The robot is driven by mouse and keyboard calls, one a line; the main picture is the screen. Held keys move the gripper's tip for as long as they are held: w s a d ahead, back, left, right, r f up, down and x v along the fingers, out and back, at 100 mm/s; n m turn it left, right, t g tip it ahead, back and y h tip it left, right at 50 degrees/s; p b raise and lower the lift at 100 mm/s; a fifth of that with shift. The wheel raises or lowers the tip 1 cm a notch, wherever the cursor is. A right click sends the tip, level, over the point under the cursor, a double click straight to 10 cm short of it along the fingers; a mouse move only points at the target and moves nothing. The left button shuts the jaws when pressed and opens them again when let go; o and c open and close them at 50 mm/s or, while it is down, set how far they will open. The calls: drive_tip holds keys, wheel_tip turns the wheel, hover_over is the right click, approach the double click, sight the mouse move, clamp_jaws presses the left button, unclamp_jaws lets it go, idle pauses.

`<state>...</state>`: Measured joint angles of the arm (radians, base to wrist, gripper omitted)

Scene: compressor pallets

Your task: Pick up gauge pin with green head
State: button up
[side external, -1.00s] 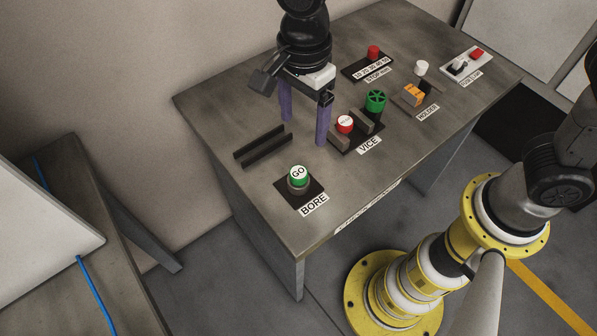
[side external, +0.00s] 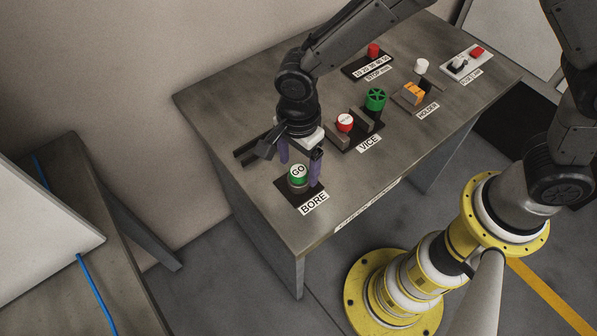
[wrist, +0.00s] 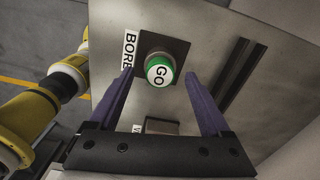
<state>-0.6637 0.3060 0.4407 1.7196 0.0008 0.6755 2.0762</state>
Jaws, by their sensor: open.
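The gauge pin with the green head and white "GO" top (side external: 299,173) stands upright in the dark square base of the BORE station, near the table's front left corner. In the wrist view, its head (wrist: 160,69) lies between and slightly beyond the fingertips. My gripper (side external: 299,176) points down over it, with one purple finger on each side. It is open and holds nothing. I see a gap on both sides of the head in the wrist view (wrist: 159,74). I cannot tell whether the tips are level with the head.
The VICE (side external: 362,122), holding a red-headed pin (side external: 345,122) beside a green handwheel (side external: 375,99), is to the right. Two dark rails (side external: 246,152) lie behind my gripper. The HOLDER (side external: 413,95) with an orange block and a red button (side external: 373,51) stand farther back.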

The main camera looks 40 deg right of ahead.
drive_tip(key=shift+f, duration=0.7)
clamp_jaws()
drive_tip(key=shift+r, duration=0.1)
drive_tip(key=shift+r, duration=0.5)
wheel_tip(320, 180, up, 2)
drive_tip(key=shift+r, duration=0.15)
drive_tip(key=s+d+r, duration=0.8)
drive_tip(key=s+r, duration=0.1)
drive_tip(key=s, duration=0.2)
drive_tip(key=shift+d+r, duration=0.3)
drive_tip(key=shift+d, duration=0.05)
